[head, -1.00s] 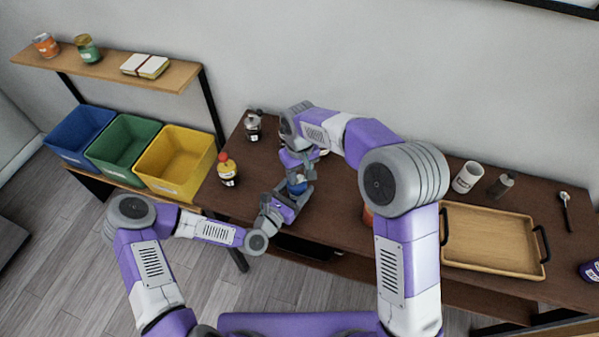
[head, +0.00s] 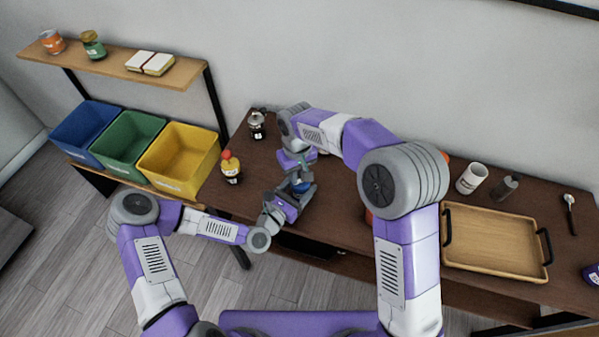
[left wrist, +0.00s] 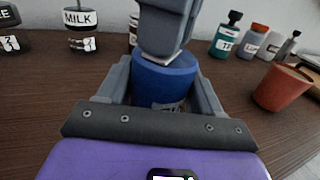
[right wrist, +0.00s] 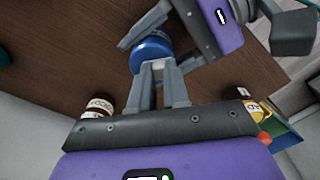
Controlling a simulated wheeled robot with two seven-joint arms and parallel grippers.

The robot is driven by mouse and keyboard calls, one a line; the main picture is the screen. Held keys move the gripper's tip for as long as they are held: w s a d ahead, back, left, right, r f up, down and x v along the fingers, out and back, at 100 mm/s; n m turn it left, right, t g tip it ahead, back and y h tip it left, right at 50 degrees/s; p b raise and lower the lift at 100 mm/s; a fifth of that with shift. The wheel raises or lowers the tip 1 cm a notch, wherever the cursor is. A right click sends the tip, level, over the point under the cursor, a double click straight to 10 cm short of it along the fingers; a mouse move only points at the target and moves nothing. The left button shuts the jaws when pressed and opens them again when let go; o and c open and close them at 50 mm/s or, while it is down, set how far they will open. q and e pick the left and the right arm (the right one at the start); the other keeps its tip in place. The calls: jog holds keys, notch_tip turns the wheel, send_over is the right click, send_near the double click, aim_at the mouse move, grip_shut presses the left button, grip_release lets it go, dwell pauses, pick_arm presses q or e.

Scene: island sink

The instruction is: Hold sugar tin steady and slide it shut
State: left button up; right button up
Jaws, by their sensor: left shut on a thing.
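The sugar tin appears to be the round blue tin (left wrist: 165,78) in the left wrist view. It stands upright between the two fingers of my left gripper (left wrist: 163,88), which is shut on its sides. My right gripper (right wrist: 157,66) is over the tin from above, with its fingers close together at the tin's blue top (right wrist: 151,50). In the left wrist view the right fingers cover the back part of the top. In the head view the tin (head: 301,187) is mostly hidden between both grippers. The gap or contact under the right fingertips is hidden.
A yellow-brown bottle with a red top (head: 231,168) stands left of the grippers. A milk jar (left wrist: 82,28) and a terracotta pot (left wrist: 282,88) stand behind and to the right. A wooden tray (head: 495,240) lies farther right. The table's front edge is close.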

jog(key=o, duration=0.5)
notch_tip(320, 180, up, 12)
jog(key=shift+r, duration=0.1)
dwell(0.5)
pick_arm(q)
jog(key=o, duration=1.2)
